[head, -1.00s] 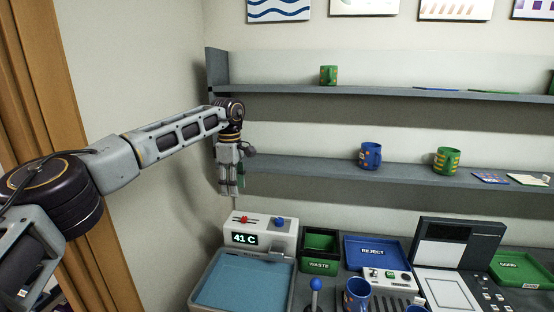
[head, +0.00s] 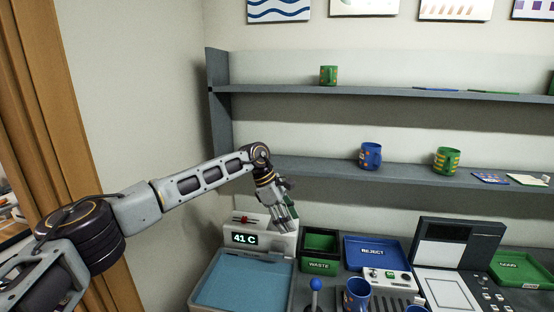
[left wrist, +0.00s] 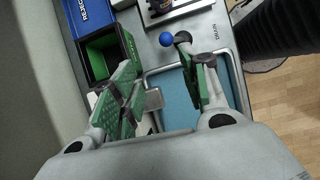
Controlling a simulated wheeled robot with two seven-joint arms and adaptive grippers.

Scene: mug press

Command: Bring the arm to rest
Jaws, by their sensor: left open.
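My left arm (head: 205,182) reaches in from the left in the head view. Its gripper (head: 288,224) hangs just in front of the top of the white unit with the "41 C" display (head: 245,239). In the left wrist view the two green-padded fingers of the left gripper (left wrist: 160,92) stand apart with nothing between them. Below them are the blue basin (left wrist: 176,100) and the green waste bin (left wrist: 105,55). My right gripper shows in neither view.
A blue reject tray (head: 375,250), a blue-knobbed lever (head: 315,285) and a blue mug (head: 357,294) stand on the counter. The lower shelf (head: 320,168) holds a blue mug (head: 370,155) and a green mug (head: 447,160). A wooden frame (head: 40,100) is at far left.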

